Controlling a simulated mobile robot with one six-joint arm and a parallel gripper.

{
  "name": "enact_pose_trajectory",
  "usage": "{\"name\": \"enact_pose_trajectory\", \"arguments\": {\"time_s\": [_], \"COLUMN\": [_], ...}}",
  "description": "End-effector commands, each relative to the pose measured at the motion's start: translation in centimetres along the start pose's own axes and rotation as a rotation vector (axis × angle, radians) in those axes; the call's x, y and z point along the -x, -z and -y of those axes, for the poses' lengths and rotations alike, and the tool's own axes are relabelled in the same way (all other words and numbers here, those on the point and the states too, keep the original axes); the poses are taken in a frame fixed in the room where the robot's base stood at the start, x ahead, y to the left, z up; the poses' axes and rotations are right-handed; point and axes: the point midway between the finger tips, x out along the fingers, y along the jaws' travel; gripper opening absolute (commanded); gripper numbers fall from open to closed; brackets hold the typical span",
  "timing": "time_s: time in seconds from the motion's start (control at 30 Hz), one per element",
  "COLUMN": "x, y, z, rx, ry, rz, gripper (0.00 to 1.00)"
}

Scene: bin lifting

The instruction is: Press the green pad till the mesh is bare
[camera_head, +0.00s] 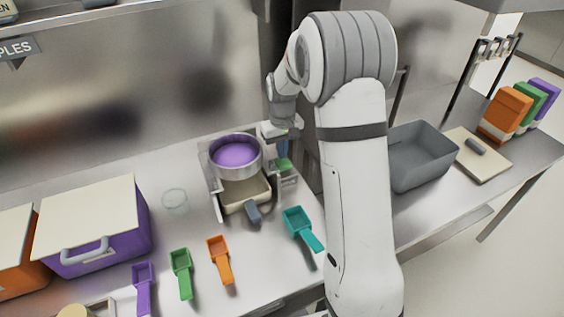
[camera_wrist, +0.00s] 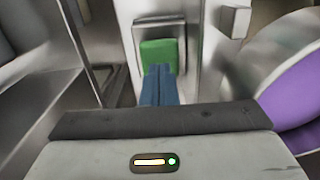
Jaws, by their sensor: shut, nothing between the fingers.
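The green pad (camera_head: 285,164) sits on a small bracket at the right side of the sifter stand. In the wrist view the green pad (camera_wrist: 162,49) is straight ahead in a grey frame. My gripper (camera_head: 283,151) is shut and empty, its blue fingertips just above the pad. In the wrist view the fingertips (camera_wrist: 158,70) overlap the pad's lower edge; I cannot tell whether they touch it. The round metal sieve (camera_head: 238,172) holds purple powder (camera_head: 236,153), which hides the mesh. The purple powder also shows at the right of the wrist view (camera_wrist: 301,104).
A cream tray (camera_head: 246,194) with a grey handle sits under the sieve. Purple (camera_head: 143,285), green (camera_head: 181,273), orange (camera_head: 220,258) and teal (camera_head: 299,225) scoops lie in front. A purple bin (camera_head: 120,242) stands left. A grey bin (camera_head: 420,160) stands right of my arm.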

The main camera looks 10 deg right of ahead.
Motion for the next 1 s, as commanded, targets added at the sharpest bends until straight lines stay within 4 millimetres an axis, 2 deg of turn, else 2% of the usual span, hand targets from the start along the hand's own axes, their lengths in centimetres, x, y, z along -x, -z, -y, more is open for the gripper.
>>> {"name": "enact_pose_trajectory", "arguments": {"time_s": [0.33, 0.8, 1.0], "x": [-0.4, -2.8, -2.0], "y": [0.0, 0.0, 0.0], "z": [0.0, 0.1, 0.1], "rx": [0.0, 0.001, 0.001], "ry": [0.0, 0.0, 0.0], "rz": [0.0, 0.001, 0.0], "gripper": [0.0, 0.0, 0.0]}}
